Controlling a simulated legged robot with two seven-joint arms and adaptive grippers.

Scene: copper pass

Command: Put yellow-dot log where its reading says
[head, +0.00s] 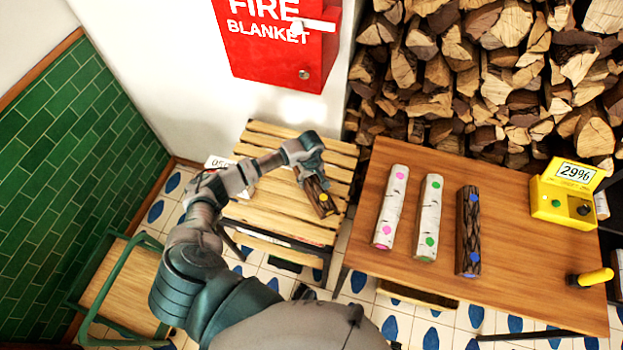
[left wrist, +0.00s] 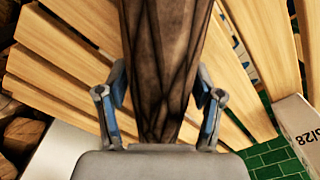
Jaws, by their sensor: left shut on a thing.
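The yellow-dot log (head: 316,193), dark-barked with a yellow dot on its end, is held in my left gripper (head: 308,172). In the left wrist view the log (left wrist: 165,60) runs between the two fingers (left wrist: 160,110). It is over the pale slatted table (head: 275,217); I cannot tell whether it touches the slats. A yellow meter (head: 550,203) on the brown table (head: 345,240) shows 29%. A white sign (head: 217,162) at the slatted table's left is partly hidden by my arm; its text is only partly readable. My right gripper is out of view.
A pink-dot log (head: 391,208), a green-dot log (head: 430,218) and a blue-dot log (head: 468,232) lie on the brown table. A yellow-handled tool (head: 592,278) is at its right. A green-framed chair (head: 118,285) stands left; firewood (head: 480,70) is stacked behind.

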